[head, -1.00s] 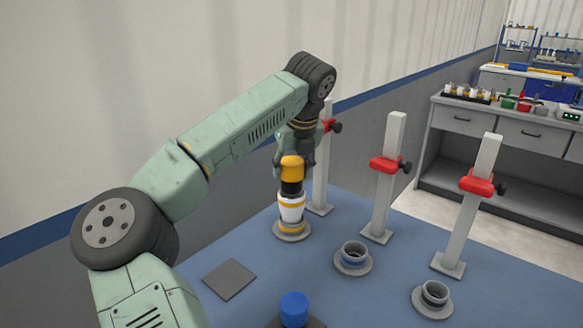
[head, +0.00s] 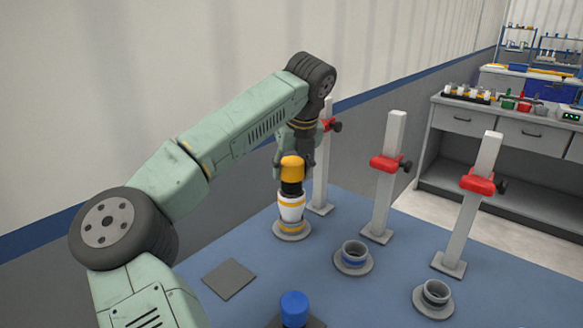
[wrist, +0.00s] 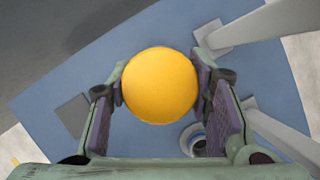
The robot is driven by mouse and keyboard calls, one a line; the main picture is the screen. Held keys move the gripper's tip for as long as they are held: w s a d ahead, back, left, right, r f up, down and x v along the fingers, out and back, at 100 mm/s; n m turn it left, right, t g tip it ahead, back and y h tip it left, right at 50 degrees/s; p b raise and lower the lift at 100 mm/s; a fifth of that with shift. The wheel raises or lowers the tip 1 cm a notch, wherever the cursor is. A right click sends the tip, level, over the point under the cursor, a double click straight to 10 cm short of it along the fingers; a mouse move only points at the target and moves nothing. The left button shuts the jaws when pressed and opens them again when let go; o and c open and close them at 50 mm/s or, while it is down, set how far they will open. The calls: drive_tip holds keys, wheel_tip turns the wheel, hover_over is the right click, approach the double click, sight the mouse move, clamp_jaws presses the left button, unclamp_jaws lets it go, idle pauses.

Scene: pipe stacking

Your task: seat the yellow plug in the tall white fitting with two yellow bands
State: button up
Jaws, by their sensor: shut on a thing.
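The yellow plug (head: 292,169) has a yellow top and a black lower part. It stands upright at the mouth of the tall white fitting (head: 291,210). The fitting has two yellow bands and a grey round base on the blue table. The black part still shows above the fitting; how deep its lower end sits is hidden. In the wrist view the round yellow plug top (wrist: 160,85) sits between the purple pads of my gripper (wrist: 161,88), which is shut on it. In the head view the fingers are hard to make out. The wrist view hides the fitting behind the plug.
A blue-banded fitting (head: 353,257) and a dark grey fitting (head: 434,297) stand open to the right. Three posts with red clamps (head: 389,165) rise behind. A blue plug (head: 294,309) is at the front, near a bare grey plate (head: 229,279).

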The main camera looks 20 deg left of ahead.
sight(292, 179)
drive_tip(key=shift+f+b, duration=1.3)
drive_tip(key=shift+f, duration=0.3)
idle(0.5)
drive_tip(key=o, duration=1.3)
drive_tip(key=shift+r, duration=0.1)
drive_tip(key=v, duration=1.2)
